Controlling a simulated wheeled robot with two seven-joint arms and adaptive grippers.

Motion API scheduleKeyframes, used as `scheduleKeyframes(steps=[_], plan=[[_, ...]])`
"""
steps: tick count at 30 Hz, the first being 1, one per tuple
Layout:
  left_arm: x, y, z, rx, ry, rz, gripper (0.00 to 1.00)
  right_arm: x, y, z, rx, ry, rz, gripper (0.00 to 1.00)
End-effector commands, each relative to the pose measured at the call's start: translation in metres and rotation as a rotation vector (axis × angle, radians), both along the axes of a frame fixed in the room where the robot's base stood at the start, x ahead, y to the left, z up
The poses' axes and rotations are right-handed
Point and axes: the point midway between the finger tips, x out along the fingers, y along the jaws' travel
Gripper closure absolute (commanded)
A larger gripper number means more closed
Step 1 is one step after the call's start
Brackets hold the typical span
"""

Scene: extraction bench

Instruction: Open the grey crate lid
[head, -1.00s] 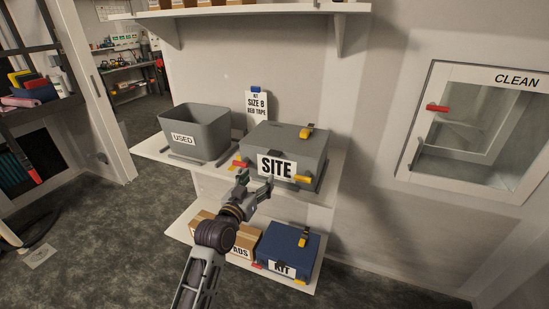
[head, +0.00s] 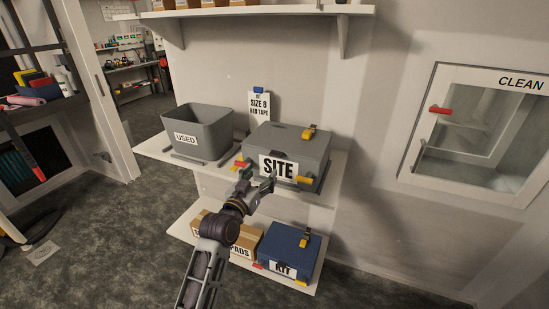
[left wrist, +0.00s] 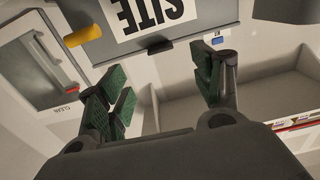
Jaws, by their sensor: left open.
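The grey crate (head: 317,172) stands on the middle shelf with a white SITE label on its front. Its grey lid (head: 283,138) is down, with a yellow latch (head: 309,133) on top and another yellow piece (head: 305,180) at the front right. A small dark tab (left wrist: 148,47) shows by the label in the left wrist view, where the crate appears upside down. My left gripper (head: 259,182) is open and empty in front of the crate's lower front left. Its green-padded fingers (left wrist: 160,85) are spread apart. Whether they touch the crate is unclear. My right gripper is out of view.
A blue KIT box (head: 283,247) and a cardboard box (head: 245,243) sit on the shelf below. A CLEAN cabinet (head: 470,185) is at right; another shelf (head: 260,12) is above.

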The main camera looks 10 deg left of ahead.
Motion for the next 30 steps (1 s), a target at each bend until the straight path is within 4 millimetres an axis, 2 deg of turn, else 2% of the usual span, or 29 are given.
scheduleKeyframes(steps=[11, 30], plan=[[0.033, -0.006, 0.001, -0.001, -0.001, 0.0, 0.34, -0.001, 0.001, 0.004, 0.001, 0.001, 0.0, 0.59], [0.089, -0.017, 0.001, -0.002, 0.0, 0.0, 0.34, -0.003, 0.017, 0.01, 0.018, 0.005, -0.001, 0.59]])
